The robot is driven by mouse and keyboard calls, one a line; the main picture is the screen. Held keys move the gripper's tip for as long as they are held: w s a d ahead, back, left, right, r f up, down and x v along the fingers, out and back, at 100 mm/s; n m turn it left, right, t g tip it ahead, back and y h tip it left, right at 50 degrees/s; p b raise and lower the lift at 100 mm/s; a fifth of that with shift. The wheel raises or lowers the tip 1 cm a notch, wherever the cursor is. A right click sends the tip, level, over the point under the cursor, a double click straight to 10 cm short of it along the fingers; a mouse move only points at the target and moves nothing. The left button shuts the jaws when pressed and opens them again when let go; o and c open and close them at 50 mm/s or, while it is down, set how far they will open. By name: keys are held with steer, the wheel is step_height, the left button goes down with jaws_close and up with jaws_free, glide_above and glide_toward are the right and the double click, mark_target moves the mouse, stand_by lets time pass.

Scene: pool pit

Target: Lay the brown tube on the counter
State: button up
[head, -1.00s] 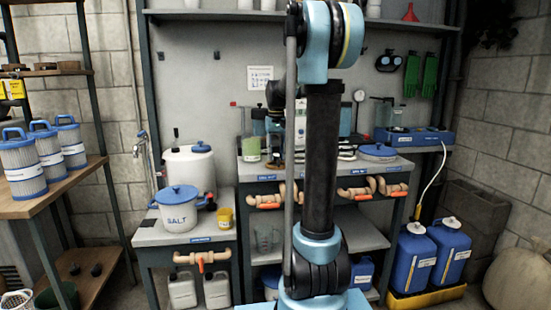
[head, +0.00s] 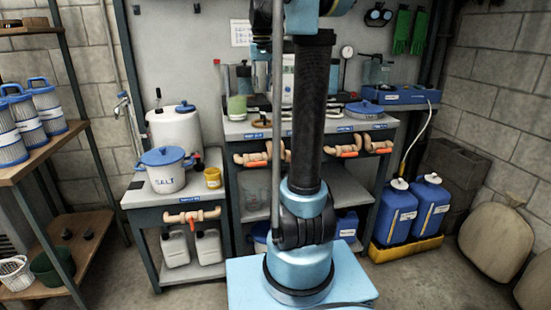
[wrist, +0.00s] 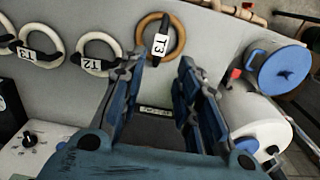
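The brown tube (wrist: 181,36) is a coiled ring with a white T3 tag and a dark clip. It lies near the top middle of the wrist view, against a grey surface that looks like the counter (wrist: 60,95). My gripper (wrist: 160,65) is open and empty, its two blue fingers apart and pointing toward the ring. I cannot tell whether they touch it.
White rings, one tagged T2 (wrist: 97,34), lie left of the brown one. A salt pot (head: 165,180) and a white tank (head: 173,137) stand left of the counter. A blue-lidded container (head: 364,111) sits on its right part. Blue jugs (head: 428,205) stand on the floor at right.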

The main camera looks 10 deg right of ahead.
steer(key=s+f+t, duration=0.1)
steer(key=s+f, duration=1.3)
steer(key=s, duration=0.3)
steer(key=s+f+t, duration=0.1)
steer(key=s+f, duration=1.3)
steer(key=s, duration=0.4)
steer(key=shift+f, duration=0.25)
